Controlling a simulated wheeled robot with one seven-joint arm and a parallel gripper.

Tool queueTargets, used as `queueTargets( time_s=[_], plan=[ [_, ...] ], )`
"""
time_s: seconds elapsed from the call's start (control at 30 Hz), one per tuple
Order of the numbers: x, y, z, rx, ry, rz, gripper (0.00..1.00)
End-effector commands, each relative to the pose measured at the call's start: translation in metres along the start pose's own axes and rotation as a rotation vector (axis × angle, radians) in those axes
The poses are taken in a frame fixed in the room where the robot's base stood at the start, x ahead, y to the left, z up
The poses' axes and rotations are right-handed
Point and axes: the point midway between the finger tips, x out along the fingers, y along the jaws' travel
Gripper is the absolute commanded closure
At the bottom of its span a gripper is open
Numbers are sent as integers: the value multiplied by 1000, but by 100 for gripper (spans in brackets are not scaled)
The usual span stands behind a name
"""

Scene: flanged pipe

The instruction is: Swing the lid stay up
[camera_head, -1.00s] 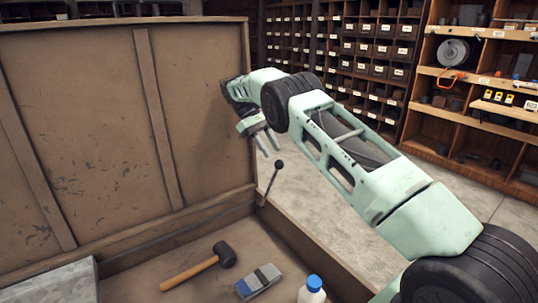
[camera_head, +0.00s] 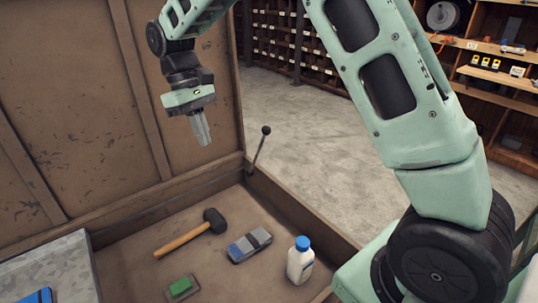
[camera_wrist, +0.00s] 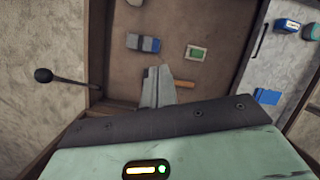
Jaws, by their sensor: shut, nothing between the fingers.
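The lid stay (camera_head: 260,146) is a thin dark rod with a black ball knob. It stands tilted at the back right corner of the open wooden chest, its foot near the chest's rim. It also shows at the left of the wrist view (camera_wrist: 62,78). The raised lid (camera_head: 90,110) is a brown ribbed panel. My gripper (camera_head: 203,140) is shut and empty, pointing down in front of the lid, left of the stay and apart from it. Its closed fingers also show in the wrist view (camera_wrist: 158,88).
In the chest lie a mallet (camera_head: 193,234), a grey-blue block (camera_head: 250,245), a white bottle with blue cap (camera_head: 300,262) and a green-topped block (camera_head: 181,287). A grey panel (camera_head: 50,270) lies at the left. Open floor (camera_head: 310,130) lies beyond the stay; shelves stand behind.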

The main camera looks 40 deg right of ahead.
Motion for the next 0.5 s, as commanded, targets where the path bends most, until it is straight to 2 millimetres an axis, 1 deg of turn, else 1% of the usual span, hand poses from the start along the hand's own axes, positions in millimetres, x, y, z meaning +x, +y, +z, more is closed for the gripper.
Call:
queueTargets(
  time_s=[0.03,0.1,0.2,0.3,0.4,0.5],
  plan=[
    [2,-24,12,-25,24,-1,100],
    [7,-53,28,-52,61,-1,100],
    [20,-89,53,-78,105,-5,100],
    [34,-115,77,-86,135,-12,100],
    [48,-133,98,-76,153,-23,100],
    [64,-144,117,-43,158,-41,100]
  ],
)
